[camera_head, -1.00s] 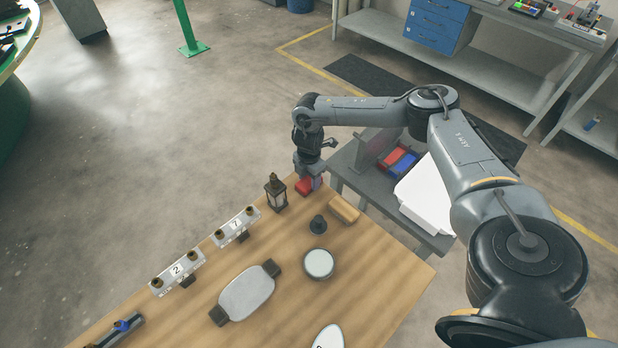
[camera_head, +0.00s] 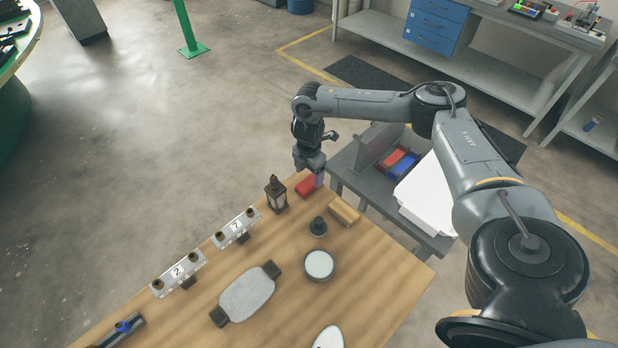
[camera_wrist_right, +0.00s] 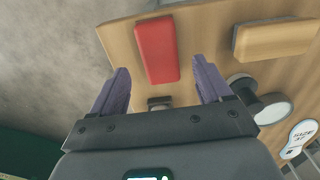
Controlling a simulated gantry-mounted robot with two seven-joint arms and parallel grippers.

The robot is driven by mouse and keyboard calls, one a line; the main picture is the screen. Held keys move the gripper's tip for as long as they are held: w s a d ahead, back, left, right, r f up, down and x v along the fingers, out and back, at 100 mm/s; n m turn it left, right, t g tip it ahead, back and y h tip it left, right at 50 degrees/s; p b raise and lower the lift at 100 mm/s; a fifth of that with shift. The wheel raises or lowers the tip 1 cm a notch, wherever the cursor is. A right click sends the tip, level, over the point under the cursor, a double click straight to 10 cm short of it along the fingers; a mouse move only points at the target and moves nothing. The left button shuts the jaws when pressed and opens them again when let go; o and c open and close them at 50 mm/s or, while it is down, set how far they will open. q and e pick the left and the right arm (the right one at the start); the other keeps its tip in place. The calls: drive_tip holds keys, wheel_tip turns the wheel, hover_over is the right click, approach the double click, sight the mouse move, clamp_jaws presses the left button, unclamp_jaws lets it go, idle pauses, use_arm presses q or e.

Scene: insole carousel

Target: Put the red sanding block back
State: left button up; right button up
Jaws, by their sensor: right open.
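The red sanding block (camera_head: 306,186) lies on the wooden table near its far corner; in the right wrist view the red block (camera_wrist_right: 157,50) lies flat, ahead of the fingertips. My right gripper (camera_head: 318,178) hangs over that corner, close by the block. In the right wrist view my right gripper (camera_wrist_right: 162,85) has its two purple fingers wide apart, with nothing held between them. The head view does not show clearly how high the fingers are above the table. My left gripper is not in view.
A tan block (camera_head: 344,210), a dark knob-shaped tool (camera_head: 318,226) and a lantern (camera_head: 276,195) stand near the red block. A round white-topped disc (camera_head: 319,264) and numbered holders (camera_head: 236,226) are on the table (camera_head: 385,270). A grey side table holds a white bin (camera_head: 428,200).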

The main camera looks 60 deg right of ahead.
sight(309, 182)
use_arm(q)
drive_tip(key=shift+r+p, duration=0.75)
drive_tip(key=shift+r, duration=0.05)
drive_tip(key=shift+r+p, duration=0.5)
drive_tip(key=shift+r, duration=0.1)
use_arm(e)
wheel_tip(309, 182, up, 8)
drive_tip(key=shift+r, duration=0.15)
